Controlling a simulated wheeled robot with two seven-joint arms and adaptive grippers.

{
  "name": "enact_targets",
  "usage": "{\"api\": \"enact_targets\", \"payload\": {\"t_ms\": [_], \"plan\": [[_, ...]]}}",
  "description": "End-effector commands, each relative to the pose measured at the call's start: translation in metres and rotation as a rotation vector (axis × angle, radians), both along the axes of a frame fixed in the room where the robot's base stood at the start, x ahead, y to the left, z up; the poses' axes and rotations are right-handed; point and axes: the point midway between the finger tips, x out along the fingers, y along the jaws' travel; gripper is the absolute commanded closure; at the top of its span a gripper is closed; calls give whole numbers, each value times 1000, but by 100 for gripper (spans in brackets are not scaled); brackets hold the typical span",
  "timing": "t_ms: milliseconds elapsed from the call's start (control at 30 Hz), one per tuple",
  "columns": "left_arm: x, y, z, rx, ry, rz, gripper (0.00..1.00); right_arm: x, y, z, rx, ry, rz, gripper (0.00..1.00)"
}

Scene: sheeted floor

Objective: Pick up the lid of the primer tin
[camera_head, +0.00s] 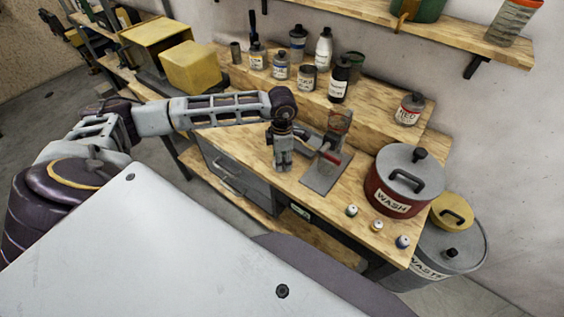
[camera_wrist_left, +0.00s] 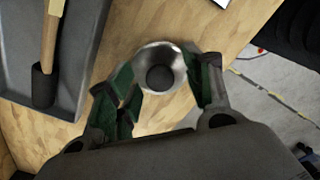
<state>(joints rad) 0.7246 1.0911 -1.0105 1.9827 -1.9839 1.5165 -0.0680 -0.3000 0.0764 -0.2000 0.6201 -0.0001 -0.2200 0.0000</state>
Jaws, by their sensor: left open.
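In the left wrist view, a small round pale metal piece with a dark round middle (camera_wrist_left: 160,57) sits between my left gripper's fingers. It looks like a lid with a knob, but I read no primer label on it. My left gripper (camera_wrist_left: 160,88) is open, with green-padded fingers on both sides of this piece; I cannot tell whether they touch it. In the head view my left gripper (camera_head: 283,164) points down at the bench's front part, beside the grey tray (camera_head: 318,184), and hides what is under it. My right gripper is not in view.
A red WASH tin (camera_head: 377,193) with a grey lid and several small jars (camera_head: 376,226) stand on the bench to the right. Labelled bottles (camera_head: 338,84) line the raised back shelf. A brush (camera_wrist_left: 50,50) lies on the tray. A grey WASTE bin (camera_head: 465,262) stands beyond the bench end.

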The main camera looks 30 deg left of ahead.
Motion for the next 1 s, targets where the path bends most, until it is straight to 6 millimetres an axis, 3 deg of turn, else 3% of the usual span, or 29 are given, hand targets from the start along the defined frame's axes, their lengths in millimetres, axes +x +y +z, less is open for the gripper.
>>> {"api": "enact_targets", "payload": {"t_ms": [233,567,1000], "plan": [[0,0,0,0,0,0,49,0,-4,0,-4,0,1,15],[0,0,0,0,0,0,90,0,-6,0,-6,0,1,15],[1,0,4,0,-1,1,91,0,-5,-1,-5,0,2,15]]}}
